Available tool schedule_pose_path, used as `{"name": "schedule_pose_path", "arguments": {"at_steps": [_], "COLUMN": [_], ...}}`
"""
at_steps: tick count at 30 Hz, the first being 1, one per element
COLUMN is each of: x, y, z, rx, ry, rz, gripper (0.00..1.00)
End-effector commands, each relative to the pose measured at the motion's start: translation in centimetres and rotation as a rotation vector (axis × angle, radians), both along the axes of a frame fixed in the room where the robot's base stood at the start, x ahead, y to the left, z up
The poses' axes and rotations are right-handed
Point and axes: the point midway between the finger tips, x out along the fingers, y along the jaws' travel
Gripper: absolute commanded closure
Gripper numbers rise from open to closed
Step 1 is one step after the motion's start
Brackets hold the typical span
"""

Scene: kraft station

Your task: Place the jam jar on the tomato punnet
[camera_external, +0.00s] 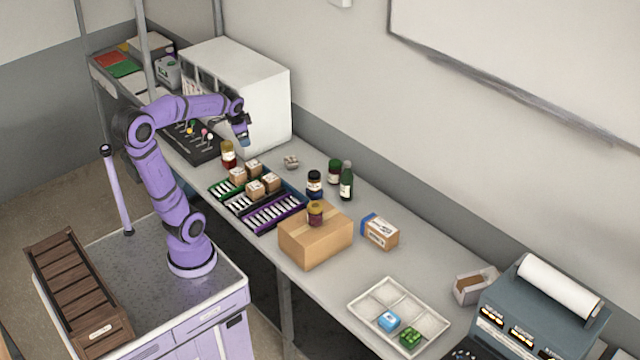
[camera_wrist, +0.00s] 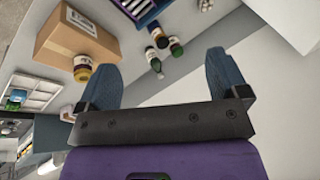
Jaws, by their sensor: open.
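Several small jars are in view, and I cannot tell for sure which is the jam jar. A dark jar with a yellowish lid (camera_external: 315,212) stands on a closed cardboard box (camera_external: 309,246); it also shows in the wrist view (camera_wrist: 82,66). A red-brown jar with a yellow lid (camera_external: 228,154) stands farther left. I cannot clearly make out a tomato punnet. My gripper (camera_external: 245,139) is open and empty, raised above the counter; its spread fingers show in the wrist view (camera_wrist: 160,62).
Crates with small boxes (camera_external: 271,214) are left of the cardboard box. A blue-ended carton (camera_external: 380,232) lies right of it. A white tray (camera_external: 362,306) holds blue and green packs. A white cabinet (camera_external: 262,98) stands behind my gripper.

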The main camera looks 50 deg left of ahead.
Motion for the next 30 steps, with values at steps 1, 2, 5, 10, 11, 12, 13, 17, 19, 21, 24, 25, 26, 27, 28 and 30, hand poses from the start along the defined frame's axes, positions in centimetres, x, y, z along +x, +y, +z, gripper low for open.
{"name": "schedule_pose_path", "arguments": {"at_steps": [1,2,5,10,11,12,13,17,19,21,24,25,26,27,28,30], "x": [-1.7,-2.6,-5.5,-10.1,-10.8,-11.5,-12.0,-13.4,-13.7,-13.8,-13.8,-13.8,-13.8,-13.8,-13.8,-13.8], "y": [-1.4,-2.2,-4.4,-7.3,-7.6,-8.0,-8.3,-9.0,-9.2,-9.3,-9.2,-9.2,-9.2,-9.2,-9.2,-9.2], "z": [0.3,0.4,0.4,-0.3,-0.4,-0.6,-0.8,-1.3,-1.4,-1.4,-1.4,-1.4,-1.4,-1.4,-1.4,-1.4], "rx": [-0.029,-0.051,-0.120,-0.240,-0.258,-0.280,-0.295,-0.338,-0.349,-0.352,-0.352,-0.351,-0.351,-0.351,-0.351,-0.351], "ry": [-0.029,-0.044,-0.090,-0.144,-0.151,-0.159,-0.163,-0.174,-0.175,-0.176,-0.175,-0.176,-0.176,-0.176,-0.176,-0.176], "rz": [0.030,0.052,0.124,0.236,0.252,0.272,0.284,0.322,0.331,0.335,0.336,0.335,0.335,0.335,0.335,0.335], "gripper": [0.08,0.08,0.08,0.08,0.08,0.08,0.08,0.08,0.08,0.08,0.08,0.08,0.08,0.08,0.08,0.08]}}
